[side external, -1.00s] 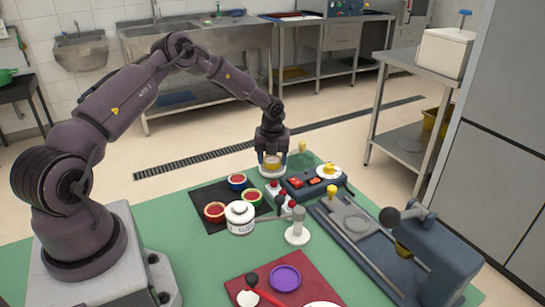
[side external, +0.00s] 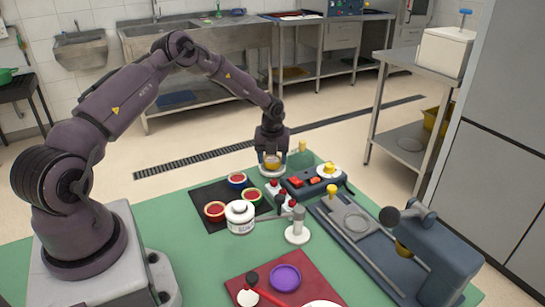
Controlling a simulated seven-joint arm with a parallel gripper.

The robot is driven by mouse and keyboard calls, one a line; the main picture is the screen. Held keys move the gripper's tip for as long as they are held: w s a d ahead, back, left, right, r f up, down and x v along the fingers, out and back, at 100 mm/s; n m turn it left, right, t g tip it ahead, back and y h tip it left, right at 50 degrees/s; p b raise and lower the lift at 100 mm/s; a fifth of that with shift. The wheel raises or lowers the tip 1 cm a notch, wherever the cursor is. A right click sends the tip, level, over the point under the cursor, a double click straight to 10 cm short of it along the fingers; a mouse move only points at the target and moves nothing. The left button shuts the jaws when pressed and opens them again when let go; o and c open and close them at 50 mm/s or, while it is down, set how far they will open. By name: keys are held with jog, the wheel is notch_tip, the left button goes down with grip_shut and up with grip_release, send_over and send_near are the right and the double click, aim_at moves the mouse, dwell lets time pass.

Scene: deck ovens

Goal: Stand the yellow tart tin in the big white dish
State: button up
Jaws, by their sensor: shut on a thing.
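My gripper (side external: 271,157) is at the far side of the green table, pointing down, shut on a small yellow-orange thing that looks like the yellow tart tin (side external: 271,164). The fingers partly hide the tin. A pale round thing (side external: 272,173) shows just below it; I cannot tell whether they touch. The edge of a white dish (side external: 322,304) shows at the bottom of the picture, cut off by the frame, on the red mat; it may be the big white dish. It is far from my gripper, at the near side.
A dark device with red buttons (side external: 313,182) is right of my gripper. A purple dish (side external: 285,278) lies on the red mat (side external: 320,279). A grey-blue machine (side external: 430,250) stands at right.

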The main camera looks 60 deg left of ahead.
aim_at(272, 167)
jog(key=shift+f, duration=0.5)
jog(key=o, duration=0.7)
jog(key=shift+o, duration=0.2)
notch_tip(272, 167, up, 11)
jog(key=d, duration=0.1)
jog(key=shift+s, duration=0.35)
jog(key=shift+f, duration=0.1)
dwell(0.3)
